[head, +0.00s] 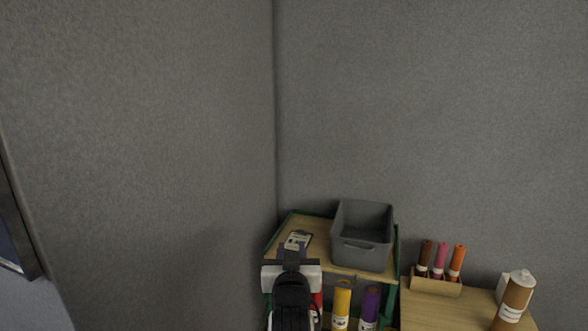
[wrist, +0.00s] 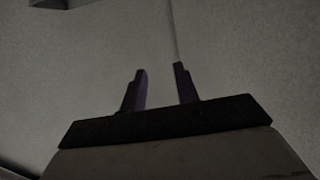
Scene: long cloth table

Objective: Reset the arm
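My gripper shows in the wrist view (wrist: 160,88) with its two dark fingers apart and nothing between them. Only grey wall lies behind the fingers there. In the head view my arm rises from the bottom edge, in front of a small wooden-topped shelf (head: 318,231) with a green frame. The gripper end is near the shelf's left part, but its fingers are hard to make out in that view.
A grey bin (head: 362,252) and a small labelled item (head: 297,240) are on the shelf top. On the right, a wooden surface (head: 430,312) holds a box of coloured tubes (head: 436,284) and a brown bottle (head: 516,294). Grey walls meet behind.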

